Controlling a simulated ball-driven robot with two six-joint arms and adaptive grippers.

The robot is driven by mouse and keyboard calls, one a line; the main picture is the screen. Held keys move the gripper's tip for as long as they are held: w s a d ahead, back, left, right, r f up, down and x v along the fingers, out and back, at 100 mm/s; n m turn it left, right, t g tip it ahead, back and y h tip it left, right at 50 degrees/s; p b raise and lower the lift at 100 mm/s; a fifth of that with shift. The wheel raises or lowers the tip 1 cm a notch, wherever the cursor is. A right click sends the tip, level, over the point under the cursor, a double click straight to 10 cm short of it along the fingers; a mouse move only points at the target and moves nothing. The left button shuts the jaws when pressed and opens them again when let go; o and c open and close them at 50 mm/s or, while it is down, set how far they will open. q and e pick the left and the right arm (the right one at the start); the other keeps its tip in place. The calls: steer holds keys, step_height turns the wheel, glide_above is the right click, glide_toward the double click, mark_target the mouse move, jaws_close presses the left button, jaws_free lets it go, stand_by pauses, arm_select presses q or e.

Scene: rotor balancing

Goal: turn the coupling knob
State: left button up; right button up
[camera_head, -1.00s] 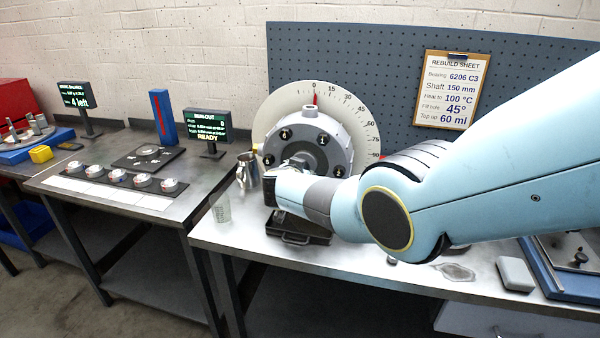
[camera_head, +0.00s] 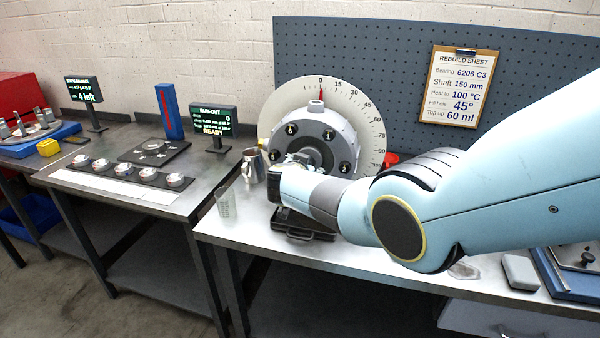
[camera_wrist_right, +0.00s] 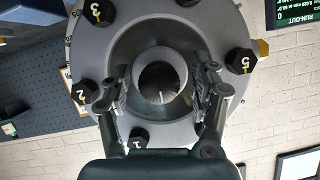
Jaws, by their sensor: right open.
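The coupling knob appears to be the round, hollow-ended metal piece (camera_wrist_right: 161,82) at the centre of the grey housing in the right wrist view. The housing (camera_head: 335,122) has numbered black bolts around its face and stands before a white degree dial (camera_head: 367,112) with a red pointer near 0. My right gripper (camera_wrist_right: 160,96) is open, with one finger on either side of the round piece. Small gaps seem to show between fingers and piece; contact is hard to judge. In the head view my wrist hides the right gripper's fingers. My left gripper is out of view.
A metal jug (camera_head: 253,165) and a clear beaker (camera_head: 226,203) stand left of the housing. The run-out display (camera_head: 213,121) reads READY. A pegboard (camera_head: 400,60) with the rebuild sheet (camera_head: 458,87) is behind.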

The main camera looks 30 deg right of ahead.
steer(key=v, duration=1.1)
steer(key=shift+s+a, duration=0.2)
